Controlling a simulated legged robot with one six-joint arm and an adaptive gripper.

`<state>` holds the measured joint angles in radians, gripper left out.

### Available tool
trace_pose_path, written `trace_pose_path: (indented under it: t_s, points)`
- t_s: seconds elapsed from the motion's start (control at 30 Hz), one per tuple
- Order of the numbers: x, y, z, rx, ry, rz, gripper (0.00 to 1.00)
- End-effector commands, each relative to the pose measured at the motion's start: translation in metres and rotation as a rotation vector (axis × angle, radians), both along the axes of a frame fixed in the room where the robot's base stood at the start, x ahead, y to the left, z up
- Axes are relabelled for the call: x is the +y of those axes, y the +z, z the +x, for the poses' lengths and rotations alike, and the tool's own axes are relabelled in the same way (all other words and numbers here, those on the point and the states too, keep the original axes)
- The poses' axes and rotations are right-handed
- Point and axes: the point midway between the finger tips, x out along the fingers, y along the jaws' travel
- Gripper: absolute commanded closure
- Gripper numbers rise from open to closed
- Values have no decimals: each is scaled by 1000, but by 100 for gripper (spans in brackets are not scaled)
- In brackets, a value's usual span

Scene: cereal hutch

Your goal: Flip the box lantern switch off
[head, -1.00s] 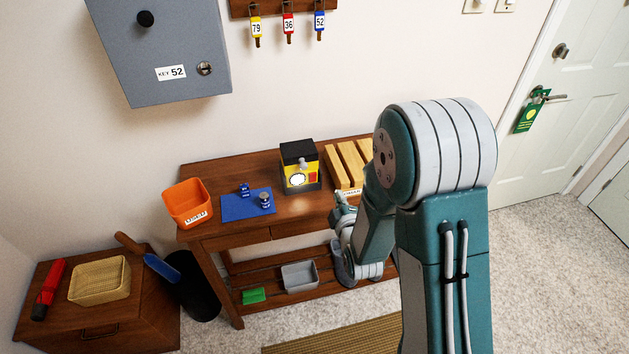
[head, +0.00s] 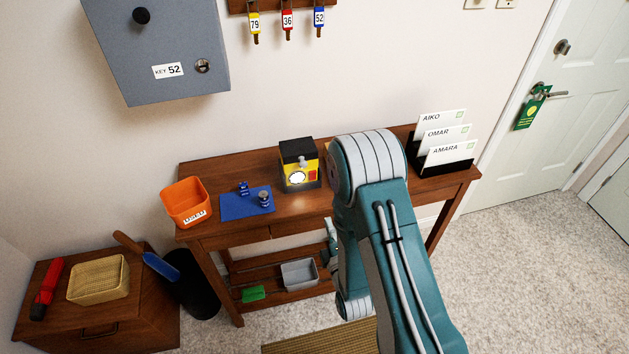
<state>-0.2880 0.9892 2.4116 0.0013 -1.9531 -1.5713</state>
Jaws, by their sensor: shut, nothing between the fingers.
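The box lantern (head: 299,166) stands on the wooden table, black on top with a yellow front. Its round front lens (head: 297,178) is bright white and looks lit. A small pale lever, which looks like the switch (head: 303,162), sticks out above the lens, and a red patch sits to its right. My gripper (head: 332,244) is in front of the table's front edge, below and right of the lantern and apart from it. It is shut and empty, and mostly hidden behind my arm.
A blue mat (head: 236,209) with two small blue items lies left of the lantern, beside an orange bin (head: 187,203). A card holder (head: 447,166) stands at the table's right end. A grey tray (head: 299,275) is on the lower shelf. My arm hides the table right of the lantern.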

Motion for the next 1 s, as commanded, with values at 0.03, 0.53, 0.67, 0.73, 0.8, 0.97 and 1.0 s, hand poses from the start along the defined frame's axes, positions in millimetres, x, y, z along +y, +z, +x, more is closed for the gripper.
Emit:
trace_pose_path:
  t_s: [0.03, 0.53, 0.67, 0.73, 0.8, 0.97, 1.0]
  points:
    - [1, 1, 2, -2, 0, 1, 100]
    - [24, 11, 82, -4, 0, 2, 100]
    - [31, 14, 104, -4, 0, 2, 100]
    - [34, 15, 114, -3, 0, 2, 100]
    - [36, 16, 122, -2, 0, 2, 100]
    - [39, 17, 132, 0, 0, 1, 100]
    - [39, 17, 133, 0, 0, 1, 100]
